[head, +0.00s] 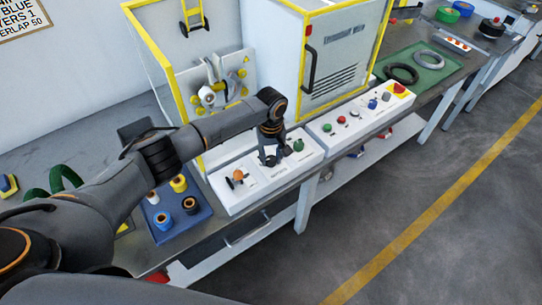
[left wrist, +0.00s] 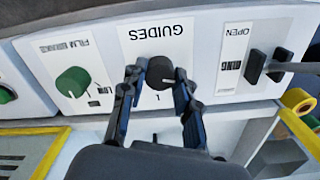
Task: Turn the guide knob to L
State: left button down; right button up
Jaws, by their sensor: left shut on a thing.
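The guide knob (left wrist: 160,70) is a round dark knob on a white plate that reads GUIDES upside down in the left wrist view. A small letter or mark shows just below it, too small to read surely. My left gripper (left wrist: 158,80) has its two dark fingers on either side of the knob and is shut on it. In the head view my left gripper (head: 270,158) reaches down onto the white control box (head: 232,205) and hides the knob. My right gripper is in neither view.
A green film knob (left wrist: 73,82) is left of the guide plate and a black RING lever (left wrist: 262,66) right of it in the wrist view. In the head view, a blue tray (head: 185,236) with tape rolls and a yellow-framed machine (head: 165,60) stand close by.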

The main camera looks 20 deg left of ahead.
pick_arm(q)
jog(key=m+p, duration=0.1)
jog(key=m, duration=0.3)
jog(key=m+p, duration=0.1)
jog(key=m, duration=0.8)
jog(key=shift+p, duration=0.4)
jog(key=m, duration=0.4)
jog(key=shift+m, duration=0.3)
jog(key=c, duration=1)
grip_release()
